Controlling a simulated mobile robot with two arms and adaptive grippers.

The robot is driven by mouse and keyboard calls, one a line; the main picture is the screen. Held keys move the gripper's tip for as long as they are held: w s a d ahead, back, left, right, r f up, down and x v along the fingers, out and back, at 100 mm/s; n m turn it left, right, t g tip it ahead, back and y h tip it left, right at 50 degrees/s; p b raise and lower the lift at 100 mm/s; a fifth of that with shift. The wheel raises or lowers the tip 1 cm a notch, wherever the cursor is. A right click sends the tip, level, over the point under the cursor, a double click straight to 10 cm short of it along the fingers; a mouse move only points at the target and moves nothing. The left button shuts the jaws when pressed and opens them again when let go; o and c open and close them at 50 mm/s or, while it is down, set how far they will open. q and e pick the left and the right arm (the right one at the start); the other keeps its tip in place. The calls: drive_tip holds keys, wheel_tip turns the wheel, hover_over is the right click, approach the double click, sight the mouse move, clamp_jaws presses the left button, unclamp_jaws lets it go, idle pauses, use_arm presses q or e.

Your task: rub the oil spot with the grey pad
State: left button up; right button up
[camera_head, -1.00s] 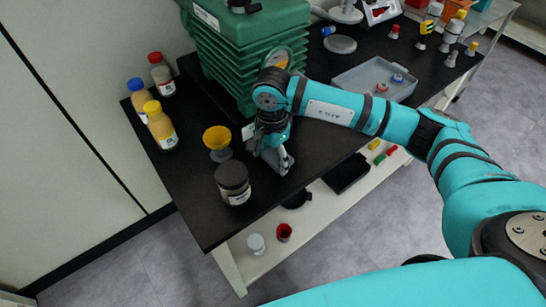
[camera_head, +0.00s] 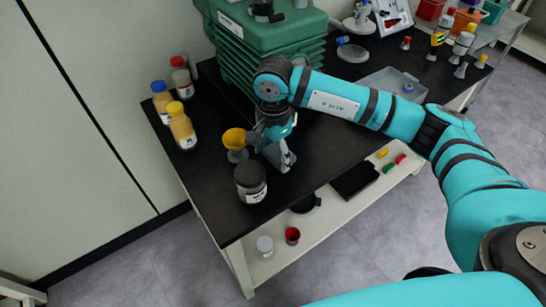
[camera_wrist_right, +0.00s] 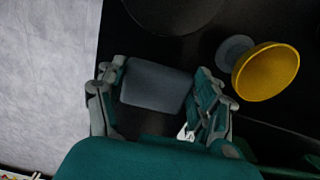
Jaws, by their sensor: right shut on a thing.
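My right gripper (camera_head: 279,157) is low over the black bench top (camera_head: 225,205), between the freeze dryer and the bench's front edge. In the right wrist view it is shut on the grey pad (camera_wrist_right: 156,86), which sits between its two fingers (camera_wrist_right: 158,100). The pad is mostly hidden by the gripper in the head view. I cannot tell whether the pad touches the bench. No oil spot can be made out in these frames. My left gripper is not in view.
A yellow funnel on a grey stand (camera_head: 235,140) is close beside my gripper, and a dark-lidded jar (camera_head: 250,182) stands just left of it. The green freeze dryer (camera_head: 255,50) is behind. Several bottles (camera_head: 181,127) stand at the left. A clear tray (camera_head: 385,88) is to the right.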

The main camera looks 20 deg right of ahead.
drive_tip(key=shift+r+p, duration=0.45)
drive_tip(key=shift+r, duration=0.95)
